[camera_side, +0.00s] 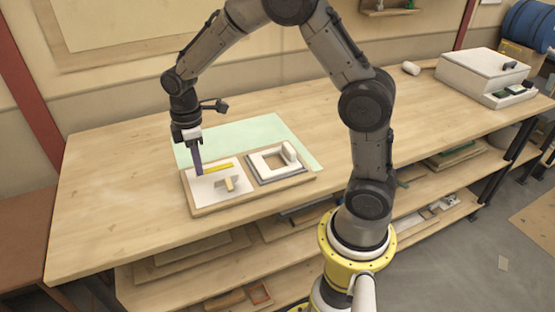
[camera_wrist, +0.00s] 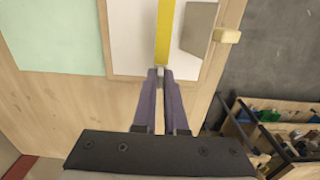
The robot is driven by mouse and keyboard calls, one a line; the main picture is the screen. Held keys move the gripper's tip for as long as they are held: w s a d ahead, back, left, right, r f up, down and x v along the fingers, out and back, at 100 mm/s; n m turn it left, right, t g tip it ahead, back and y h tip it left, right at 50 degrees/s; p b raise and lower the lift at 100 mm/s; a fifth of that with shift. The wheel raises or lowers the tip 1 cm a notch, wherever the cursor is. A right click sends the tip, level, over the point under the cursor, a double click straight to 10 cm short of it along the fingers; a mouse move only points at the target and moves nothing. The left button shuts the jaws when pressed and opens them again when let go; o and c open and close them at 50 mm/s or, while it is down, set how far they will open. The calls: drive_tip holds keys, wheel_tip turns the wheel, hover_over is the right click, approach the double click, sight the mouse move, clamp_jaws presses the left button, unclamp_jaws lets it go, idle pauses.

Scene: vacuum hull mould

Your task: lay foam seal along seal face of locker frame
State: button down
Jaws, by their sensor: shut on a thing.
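My gripper (camera_side: 198,173) points down at the left end of the yellow strip (camera_side: 219,169), low over a white panel (camera_side: 203,190). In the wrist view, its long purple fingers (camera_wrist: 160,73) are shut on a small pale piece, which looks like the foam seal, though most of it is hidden. The yellow strip (camera_wrist: 164,30) runs straight away from the fingertips across the white panel (camera_wrist: 132,38). I cannot tell whether the fingertips touch the panel. A white ring-shaped frame (camera_side: 265,163) lies on a dark base, to the right of the panel.
Both sit on a wooden board (camera_side: 238,205) near the bench's front edge. A beige block (camera_side: 228,184) stands beside the strip. A pale green mat (camera_side: 262,128) lies behind. A white box (camera_side: 482,72) stands far right. The bench (camera_side: 110,200) is clear to the left.

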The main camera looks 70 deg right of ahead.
drive_tip(key=shift+r, duration=0.6)
drive_tip(key=shift+s+d+m, duration=0.15)
drive_tip(key=shift+d+m, duration=0.3)
drive_tip(key=shift+m, duration=0.05)
drive_tip(key=s+d+m, duration=0.2)
drive_tip(key=d+m, duration=0.2)
drive_tip(key=m, duration=0.1)
drive_tip(key=s+d+r+m, duration=0.1)
drive_tip(key=s+d+m, duration=0.2)
drive_tip(key=d+m, duration=0.1)
drive_tip(key=s+d+m, duration=0.2)
drive_tip(key=d+m, duration=0.3)
drive_tip(key=m, duration=0.1)
drive_tip(key=shift+s+r+m, duration=0.25)
drive_tip(key=shift+r+m, duration=0.05)
drive_tip(key=shift+s+d+m, duration=0.4)
drive_tip(key=shift+s+m, duration=0.05)
drive_tip(key=shift+m, duration=0.25)
